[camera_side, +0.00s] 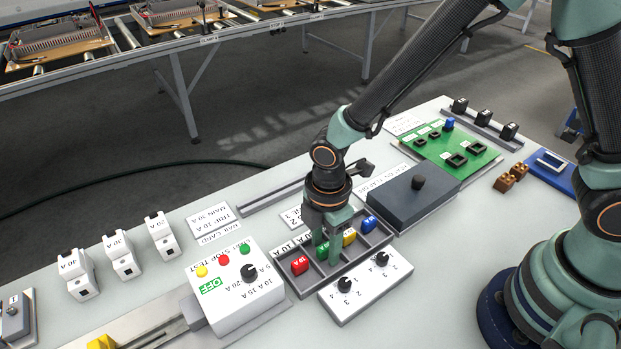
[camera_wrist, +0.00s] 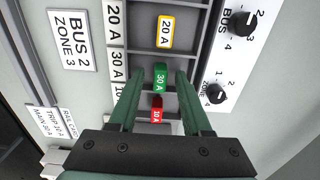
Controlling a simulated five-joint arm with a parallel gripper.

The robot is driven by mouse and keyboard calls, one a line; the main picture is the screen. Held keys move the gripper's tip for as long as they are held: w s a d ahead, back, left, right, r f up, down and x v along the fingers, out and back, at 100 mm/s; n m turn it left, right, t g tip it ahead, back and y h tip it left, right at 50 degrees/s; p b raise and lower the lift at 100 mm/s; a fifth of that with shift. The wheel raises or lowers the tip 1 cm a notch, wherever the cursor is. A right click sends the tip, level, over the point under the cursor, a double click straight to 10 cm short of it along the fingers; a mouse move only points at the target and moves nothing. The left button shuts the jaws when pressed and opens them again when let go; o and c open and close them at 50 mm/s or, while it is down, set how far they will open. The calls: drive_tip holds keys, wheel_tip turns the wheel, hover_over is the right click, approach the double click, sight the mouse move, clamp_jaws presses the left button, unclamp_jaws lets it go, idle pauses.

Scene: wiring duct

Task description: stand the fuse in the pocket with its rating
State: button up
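A dark grey tray (camera_side: 337,272) with a row of pockets holds a red fuse (camera_side: 299,265), a green fuse (camera_side: 322,251), a yellow fuse (camera_side: 349,237) and a blue fuse (camera_side: 369,223). My gripper (camera_wrist: 160,76) points down over the tray, its fingers apart on either side of the green fuse marked 30 A (camera_wrist: 160,77). A gap seems to show on both sides of that fuse. The yellow fuse marked 20 A (camera_wrist: 165,32) and the red one marked 10 A (camera_wrist: 157,110) show in the wrist view. Rating labels (camera_wrist: 117,66) run beside the pockets.
A white panel with two black knobs (camera_side: 366,288) lies along the tray's near side. A white test box (camera_side: 236,287) stands left, a dark grey box with a knob (camera_side: 405,195) right. Several white breakers (camera_side: 122,255) stand far left.

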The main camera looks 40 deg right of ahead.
sight(326, 246)
drive_tip(key=shift+r, duration=0.15)
wheel_tip(326, 246, up, 12)
drive_tip(key=s+d+r+m+t, duration=0.1)
drive_tip(key=d+r+m+t, duration=0.1)
drive_tip(key=d+r+m, duration=0.3)
drive_tip(key=s+d+r+m+t, duration=0.1)
drive_tip(key=d+r+m+t, duration=0.2)
drive_tip(key=d+m, duration=1)
wheel_tip(326, 246, up, 3)
drive_tip(key=shift+s+d+f+t, duration=0.1)
drive_tip(key=shift+s+d+t, duration=0.2)
drive_tip(key=shift+d, duration=0.6)
